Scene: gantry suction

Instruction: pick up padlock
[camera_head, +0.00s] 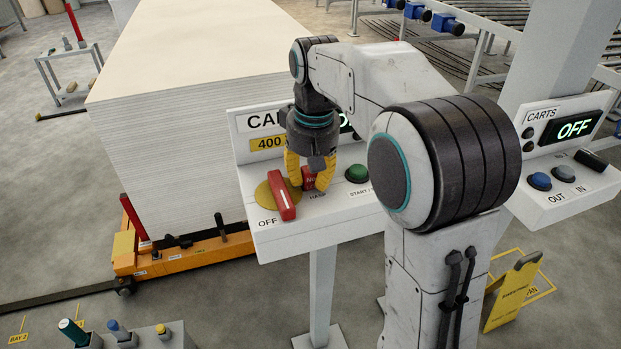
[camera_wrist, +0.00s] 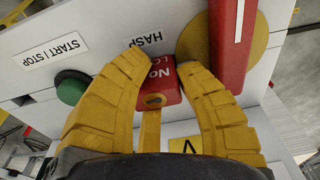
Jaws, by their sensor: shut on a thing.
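The padlock (camera_head: 309,179) is a small red block with white lettering at the hasp on the sloped control panel (camera_head: 348,211). In the wrist view the red padlock (camera_wrist: 161,84) sits between the two yellow fingers, with a small brass-coloured patch on its near end. My gripper (camera_head: 308,183) has yellow fingers and is shut on the padlock from both sides. In the wrist view my gripper (camera_wrist: 165,72) covers the padlock's flanks. The HASP label (camera_wrist: 146,40) lies just beyond it. Whether the padlock touches the panel I cannot tell.
A red rotary switch handle (camera_head: 283,195) on a yellow disc stands close left of the padlock. A green button (camera_head: 357,173) is to its right. A large white stack (camera_head: 190,110) rises behind. A second panel (camera_head: 560,185) stands at right.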

